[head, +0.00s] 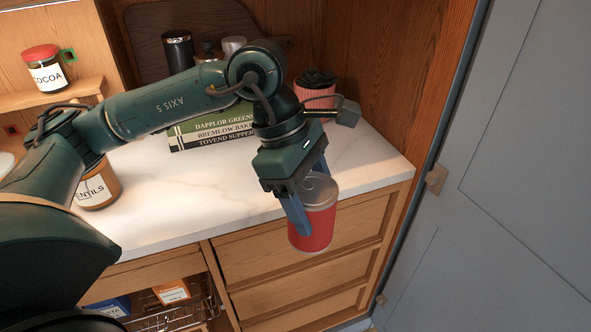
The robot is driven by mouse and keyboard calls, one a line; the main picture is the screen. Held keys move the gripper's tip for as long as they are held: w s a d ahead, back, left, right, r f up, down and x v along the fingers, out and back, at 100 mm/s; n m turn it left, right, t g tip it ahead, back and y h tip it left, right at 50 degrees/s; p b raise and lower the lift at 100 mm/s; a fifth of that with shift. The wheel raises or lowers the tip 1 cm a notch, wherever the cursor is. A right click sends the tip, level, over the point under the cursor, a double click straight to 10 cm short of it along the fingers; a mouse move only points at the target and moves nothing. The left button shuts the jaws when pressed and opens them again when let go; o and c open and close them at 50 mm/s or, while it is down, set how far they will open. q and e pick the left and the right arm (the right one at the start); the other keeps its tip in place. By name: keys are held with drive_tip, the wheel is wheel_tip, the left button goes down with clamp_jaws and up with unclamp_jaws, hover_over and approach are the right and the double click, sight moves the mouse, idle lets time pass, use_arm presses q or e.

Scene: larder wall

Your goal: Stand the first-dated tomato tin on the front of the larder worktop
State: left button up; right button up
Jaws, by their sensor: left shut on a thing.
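My left gripper (307,196) is shut on a red tin (312,230) with a silver lid. Its blue fingers clasp the tin's upper part, and the tin hangs nearly upright. In the picture the tin overlaps the front edge of the white marbled worktop (215,205) and the drawer fronts below. I cannot tell whether it is over the worktop or in front of it. No date or label text shows on the tin. My right gripper is not in view.
A lentils jar (98,188) stands at left, partly behind my arm. A cocoa jar (45,70) sits on a shelf. A grey door (510,170) stands at right. The worktop's front middle is clear.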

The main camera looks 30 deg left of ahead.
use_arm(q)
drive_tip(key=s+a+r+n+t+y+b, duration=0.1)
drive_tip(key=s+a+n+t+y+b, duration=0.15)
drive_tip(key=a+n, duration=0.55)
drive_tip(key=s+a+n+t+y+b, duration=0.2)
drive_tip(key=a+n+y+b, duration=0.1)
drive_tip(key=n, duration=0.9)
drive_tip(key=w+a+f+p, duration=0.1)
drive_tip(key=w, duration=0.4)
drive_tip(key=w+a+f+p, duration=0.1)
drive_tip(key=w, duration=0.5)
drive_tip(key=w+a+f+p, duration=0.1)
drive_tip(key=w+a+p, duration=0.1)
drive_tip(key=w, duration=0.4)
drive_tip(key=shift+w+f, duration=0.2)
drive_tip(key=shift+f, duration=0.1)
drive_tip(key=shift+d, duration=0.1)
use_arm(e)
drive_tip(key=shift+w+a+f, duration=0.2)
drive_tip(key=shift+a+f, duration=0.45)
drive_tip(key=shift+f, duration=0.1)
use_arm(q)
drive_tip(key=shift+f, duration=0.25)
drive_tip(key=o, duration=1.3)
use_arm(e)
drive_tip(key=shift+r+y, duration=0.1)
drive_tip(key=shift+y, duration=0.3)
